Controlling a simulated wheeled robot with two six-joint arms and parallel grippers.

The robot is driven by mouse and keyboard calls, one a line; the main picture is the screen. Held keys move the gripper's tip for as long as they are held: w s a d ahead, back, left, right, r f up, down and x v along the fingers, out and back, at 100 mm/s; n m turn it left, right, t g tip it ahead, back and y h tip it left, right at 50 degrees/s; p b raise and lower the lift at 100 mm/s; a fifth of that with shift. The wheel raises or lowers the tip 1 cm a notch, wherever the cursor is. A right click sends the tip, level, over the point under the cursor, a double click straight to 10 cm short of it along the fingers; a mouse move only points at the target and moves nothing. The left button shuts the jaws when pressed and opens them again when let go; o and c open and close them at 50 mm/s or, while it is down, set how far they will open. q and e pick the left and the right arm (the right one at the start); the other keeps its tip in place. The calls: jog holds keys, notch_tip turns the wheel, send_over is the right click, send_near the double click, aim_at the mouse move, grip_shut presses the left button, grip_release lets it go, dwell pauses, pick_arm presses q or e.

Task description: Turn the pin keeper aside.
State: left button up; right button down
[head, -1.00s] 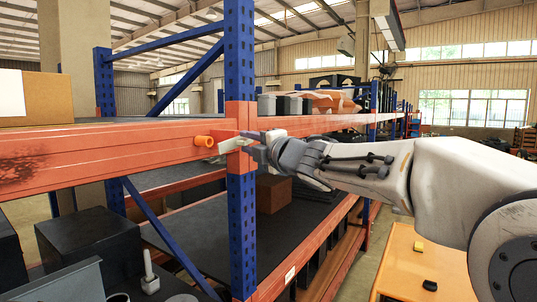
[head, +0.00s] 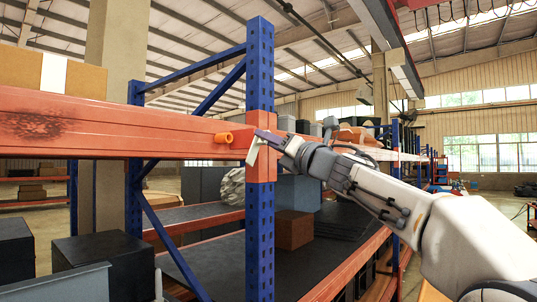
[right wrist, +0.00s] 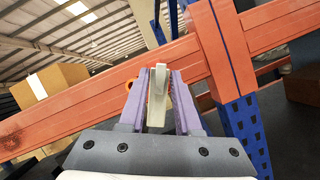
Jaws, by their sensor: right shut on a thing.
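The pin keeper is a pale grey-white flat bar (head: 253,153) at the orange rack beam beside the blue upright. In the head view it stands steeply tilted. In the right wrist view the keeper (right wrist: 158,95) lies between the two purple fingers. My right gripper (head: 264,142) is shut on it; it also shows in the right wrist view (right wrist: 161,74). An orange pin (head: 224,137) sticks out of the beam just left of the keeper, apart from it in the head view. My left gripper is not in view.
The orange beam (head: 110,126) runs left from the blue upright (head: 260,75). Cardboard boxes (head: 75,75) sit above the beam at left. Dark boxes (head: 105,262) stand below it. A brown box (head: 293,229) lies on the lower shelf behind the upright.

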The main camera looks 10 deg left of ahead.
jog(key=shift+w+d+f+n+g+y+b, duration=0.1)
jog(key=shift+n+g+y+b, duration=0.5)
jog(key=shift+n, duration=1.4)
jog(key=shift+w+n+g+y+b, duration=0.15)
jog(key=shift+n+g+y, duration=0.75)
jog(key=shift+n, duration=1.1)
jog(key=shift+s+n+g, duration=0.1)
jog(key=shift+n+g, duration=0.2)
jog(key=shift+g, duration=0.1)
jog(key=c, duration=0.9)
grip_release()
jog(key=b+v, duration=0.7)
jog(key=v, duration=0.3)
jog(key=shift+s+d, duration=0.15)
jog(key=shift+d, duration=0.05)
